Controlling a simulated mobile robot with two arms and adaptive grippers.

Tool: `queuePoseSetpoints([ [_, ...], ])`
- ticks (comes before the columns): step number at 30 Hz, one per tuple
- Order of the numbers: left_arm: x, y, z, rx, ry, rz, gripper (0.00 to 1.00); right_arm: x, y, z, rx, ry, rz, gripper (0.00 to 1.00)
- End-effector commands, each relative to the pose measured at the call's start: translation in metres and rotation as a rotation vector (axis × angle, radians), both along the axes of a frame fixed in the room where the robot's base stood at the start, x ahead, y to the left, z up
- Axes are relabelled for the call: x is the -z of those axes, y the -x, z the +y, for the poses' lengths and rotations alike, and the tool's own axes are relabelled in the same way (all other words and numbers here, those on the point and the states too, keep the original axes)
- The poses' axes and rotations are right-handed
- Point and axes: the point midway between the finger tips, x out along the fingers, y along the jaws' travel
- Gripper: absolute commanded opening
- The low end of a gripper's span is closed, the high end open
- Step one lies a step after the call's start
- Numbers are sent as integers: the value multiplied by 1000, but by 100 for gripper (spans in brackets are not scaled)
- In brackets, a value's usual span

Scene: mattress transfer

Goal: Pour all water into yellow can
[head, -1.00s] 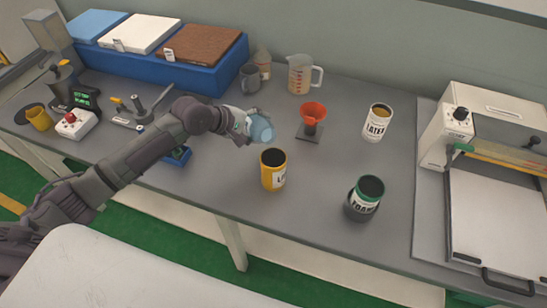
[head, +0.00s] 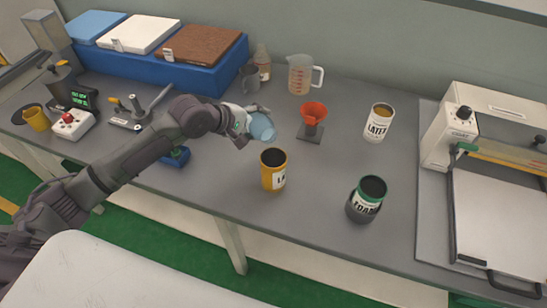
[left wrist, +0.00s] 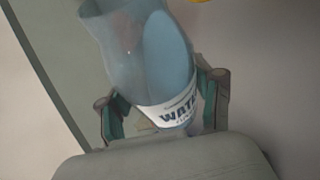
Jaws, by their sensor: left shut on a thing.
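My left gripper (head: 246,122) is shut on a clear blue cup labelled WATER (head: 262,128), held above the table and tilted toward the yellow can. In the left wrist view the water cup (left wrist: 165,60) sits between the two fingers (left wrist: 160,105), with blue water inside. The yellow can (head: 272,178) stands upright on the table, just below and right of the cup in the head view. Its inside looks dark. My right gripper is not in view.
A red funnel on a stand (head: 312,114), a white LATEX can (head: 379,123) and a green-rimmed dark FOAM can (head: 366,200) stand to the right. A measuring jug (head: 300,75) and grey mug (head: 250,79) are behind. A press machine (head: 490,150) is far right.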

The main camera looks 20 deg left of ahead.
Motion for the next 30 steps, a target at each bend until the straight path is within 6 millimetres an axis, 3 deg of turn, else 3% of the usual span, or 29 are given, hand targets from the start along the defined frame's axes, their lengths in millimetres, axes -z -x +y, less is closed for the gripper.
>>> queuePoseSetpoints([
  [30, -13, 6, -6, 0, -91, -102, 23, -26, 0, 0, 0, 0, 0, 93],
])
